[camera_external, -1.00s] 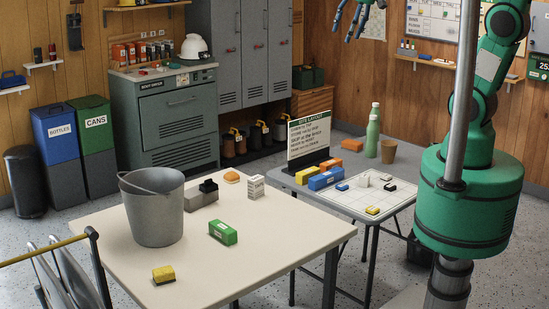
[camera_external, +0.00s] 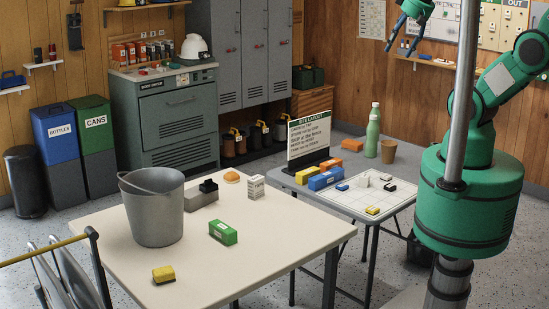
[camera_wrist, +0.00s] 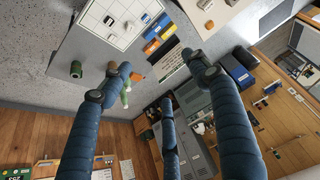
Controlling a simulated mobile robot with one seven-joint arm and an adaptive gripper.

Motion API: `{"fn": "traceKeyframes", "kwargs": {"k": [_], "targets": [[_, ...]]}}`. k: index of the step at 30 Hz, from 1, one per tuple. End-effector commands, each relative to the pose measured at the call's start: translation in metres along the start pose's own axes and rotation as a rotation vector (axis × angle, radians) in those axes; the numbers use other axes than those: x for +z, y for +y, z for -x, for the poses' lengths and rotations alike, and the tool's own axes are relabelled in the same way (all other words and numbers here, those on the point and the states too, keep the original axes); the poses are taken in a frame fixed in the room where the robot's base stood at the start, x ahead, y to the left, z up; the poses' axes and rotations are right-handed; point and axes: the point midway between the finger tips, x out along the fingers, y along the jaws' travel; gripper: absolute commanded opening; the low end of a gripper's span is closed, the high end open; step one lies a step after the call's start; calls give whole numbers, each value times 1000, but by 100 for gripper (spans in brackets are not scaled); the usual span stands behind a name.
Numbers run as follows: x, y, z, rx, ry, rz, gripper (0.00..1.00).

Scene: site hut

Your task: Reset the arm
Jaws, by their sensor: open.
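My gripper (camera_external: 400,49) is at the top of the external view, right of centre, in the air above and behind the smaller table. Its dark blue fingers point down, spread apart and empty. In the wrist view my gripper (camera_wrist: 160,75) shows several fingers apart, with nothing held between them. The green arm is bent at its elbow on the right. Its round base stands beside the smaller table.
The smaller table holds a grid board (camera_external: 360,195), coloured blocks (camera_external: 325,179), a sign (camera_external: 309,137), a green bottle (camera_external: 373,132) and a brown cup (camera_external: 388,152). A grey bucket (camera_external: 154,215) stands on the larger table (camera_external: 275,255). A silver pole (camera_external: 461,90) crosses before my arm.

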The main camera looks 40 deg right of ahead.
Motion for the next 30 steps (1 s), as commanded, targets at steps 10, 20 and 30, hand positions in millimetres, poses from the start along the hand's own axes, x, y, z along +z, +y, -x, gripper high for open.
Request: {"fn": "traceKeyframes", "kwargs": {"k": [10, 20, 30], "targets": [[1, 0, -2, 0, 0, 2, 61], [17, 0, -32, 0, 0, 3, 61], [24, 0, -47, 0, 0, 3, 61]]}}
